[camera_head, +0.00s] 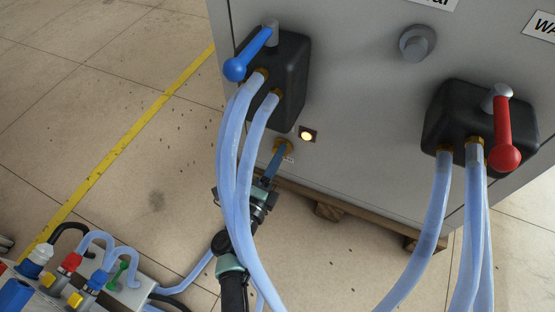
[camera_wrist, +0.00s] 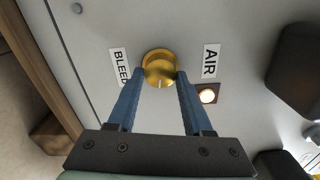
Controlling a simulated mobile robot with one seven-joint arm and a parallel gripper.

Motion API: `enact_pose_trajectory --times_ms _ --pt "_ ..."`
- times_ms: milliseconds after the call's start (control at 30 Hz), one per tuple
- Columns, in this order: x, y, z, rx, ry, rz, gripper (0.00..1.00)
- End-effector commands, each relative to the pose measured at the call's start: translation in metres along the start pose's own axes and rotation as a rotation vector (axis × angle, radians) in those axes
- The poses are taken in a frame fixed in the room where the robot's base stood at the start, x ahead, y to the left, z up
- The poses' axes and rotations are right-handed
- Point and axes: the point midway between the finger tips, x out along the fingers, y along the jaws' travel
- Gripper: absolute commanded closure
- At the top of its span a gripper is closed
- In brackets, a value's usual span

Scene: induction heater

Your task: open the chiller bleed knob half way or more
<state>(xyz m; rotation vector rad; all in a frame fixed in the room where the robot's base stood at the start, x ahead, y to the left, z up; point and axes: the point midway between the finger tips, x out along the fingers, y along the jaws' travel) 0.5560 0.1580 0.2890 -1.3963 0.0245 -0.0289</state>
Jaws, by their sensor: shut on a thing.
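The chiller bleed knob is a round brass knob (camera_wrist: 160,66) on the grey cabinet face, with a small pale mark on its rim. It stands between a BLEED label (camera_wrist: 120,66) and an AIR label (camera_wrist: 210,61). My gripper (camera_wrist: 160,79) has its two blue fingers shut on the knob, one on each side. In the head view the brass knob (camera_head: 283,145) shows low on the cabinet, with my gripper (camera_head: 278,153) reaching up to it from below. Blue hoses hide part of my arm there.
A lit lamp (camera_head: 307,135) sits near the knob. Above hangs a black block with a blue lever (camera_head: 249,55) and pale blue hoses (camera_head: 240,150). A black block with a red lever (camera_head: 503,130) is at right. A wooden pallet (camera_head: 335,213) lies under the cabinet (camera_head: 350,100).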

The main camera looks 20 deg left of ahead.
Motion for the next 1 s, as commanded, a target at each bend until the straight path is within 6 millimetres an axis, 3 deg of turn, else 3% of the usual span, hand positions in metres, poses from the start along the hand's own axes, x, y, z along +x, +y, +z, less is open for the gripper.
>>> enact_pose_trajectory --times_ms 500,1000 --pt "-0.0010 0.0032 0.0017 0.342 -0.004 0.003 1.00" --pt "-0.0010 0.0023 0.0024 0.408 -0.005 0.003 1.00"
